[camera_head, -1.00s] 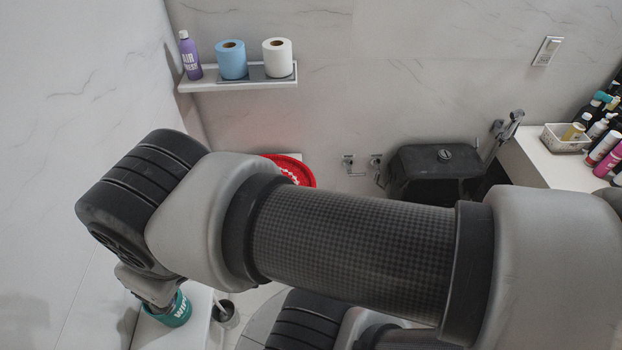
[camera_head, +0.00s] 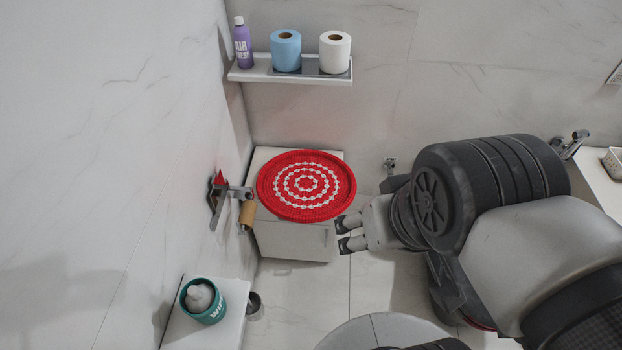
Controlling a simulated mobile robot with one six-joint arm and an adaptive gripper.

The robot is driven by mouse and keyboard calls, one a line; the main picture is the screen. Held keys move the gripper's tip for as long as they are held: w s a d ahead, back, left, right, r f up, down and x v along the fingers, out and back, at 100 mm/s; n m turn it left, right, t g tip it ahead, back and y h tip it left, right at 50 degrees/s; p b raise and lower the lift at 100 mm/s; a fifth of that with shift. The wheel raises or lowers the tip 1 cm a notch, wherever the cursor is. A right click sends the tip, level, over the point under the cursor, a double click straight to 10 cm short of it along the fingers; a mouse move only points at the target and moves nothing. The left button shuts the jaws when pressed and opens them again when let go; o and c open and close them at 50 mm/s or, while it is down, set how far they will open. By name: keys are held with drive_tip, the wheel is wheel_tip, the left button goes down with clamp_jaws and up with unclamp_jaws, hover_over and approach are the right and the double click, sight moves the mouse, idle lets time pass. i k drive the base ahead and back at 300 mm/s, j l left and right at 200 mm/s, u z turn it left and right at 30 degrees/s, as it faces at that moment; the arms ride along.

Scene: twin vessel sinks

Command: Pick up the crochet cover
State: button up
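The crochet cover (camera_head: 307,186) is a round red piece with white dotted rings. It lies on top of a small white cabinet (camera_head: 290,240) against the back wall and overhangs its top. My gripper (camera_head: 343,234) is just right of and in front of the cover's lower right edge in the picture, with its fingers pointing left. The two fingers are apart with a gap between them and nothing in it. I cannot tell whether the fingertips touch the cover.
A wall holder with a cardboard roll (camera_head: 247,214) sticks out just left of the cover. A shelf (camera_head: 258,74) with two paper rolls and a purple bottle is above. A teal wipes tub (camera_head: 204,303) stands on a white surface (camera_head: 236,310) at lower left.

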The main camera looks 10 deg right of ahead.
sight(305, 185)
drive_tip(key=i+l+u, duration=0.3)
drive_tip(key=l+u, duration=0.3)
drive_tip(key=i+l+u, duration=0.1)
drive_tip(key=l+u, duration=0.25)
drive_tip(key=l, duration=0.15)
drive_tip(key=l+u, duration=0.3)
drive_tip(key=i+l, duration=0.05)
drive_tip(key=l, duration=0.05)
